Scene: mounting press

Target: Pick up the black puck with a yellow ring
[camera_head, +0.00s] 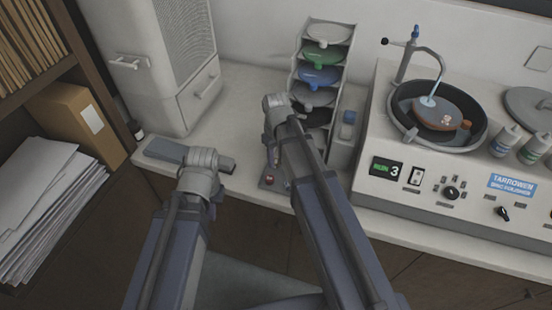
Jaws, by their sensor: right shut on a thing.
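I cannot make out a black puck with a yellow ring anywhere in the head view. My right gripper (269,153) is over the counter, just left of the disc rack, and largely hidden by its own wrist and arm. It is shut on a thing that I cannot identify. A small dark piece with a red top (269,180) shows low beside it; whether they touch is unclear. My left gripper (198,160) is over the front edge of the counter, left of the right one.
A rack (349,44) with several coloured discs stands behind my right gripper. A grey polisher (378,205) with a round basin (477,135) fills the right. A white cabinet (122,35) stands back left. The counter (240,100) between cabinet and rack is clear.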

